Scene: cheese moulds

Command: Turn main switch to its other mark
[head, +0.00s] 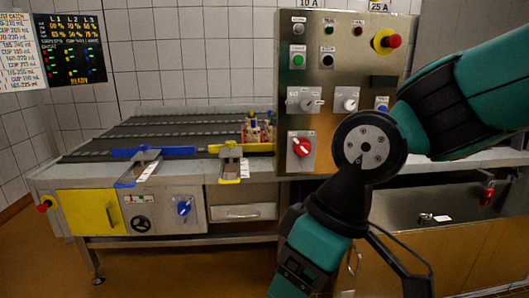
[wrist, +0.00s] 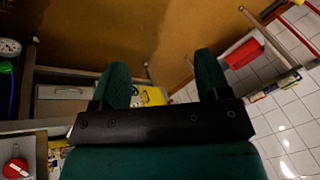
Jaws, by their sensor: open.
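A red rotary switch (head: 301,146) on a pale plate sits low on the left of the steel control panel (head: 340,40), and looks like the main switch. Its pale handle bar is tilted; I cannot read its marks. A red and white round knob (wrist: 16,168), perhaps the same switch, shows at the lower left corner of the wrist view. My gripper (wrist: 163,75) is open in the wrist view, with two green fingers wide apart and nothing between them. It points at a brown surface, away from the panel. In the head view my gripper's fingertips cannot be made out.
The panel also bears a red emergency button (head: 393,41), a green button (head: 298,60) and grey selector knobs (head: 348,104). A conveyor table (head: 180,130) with blue and yellow guides stands to the left. My arm fills the right side.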

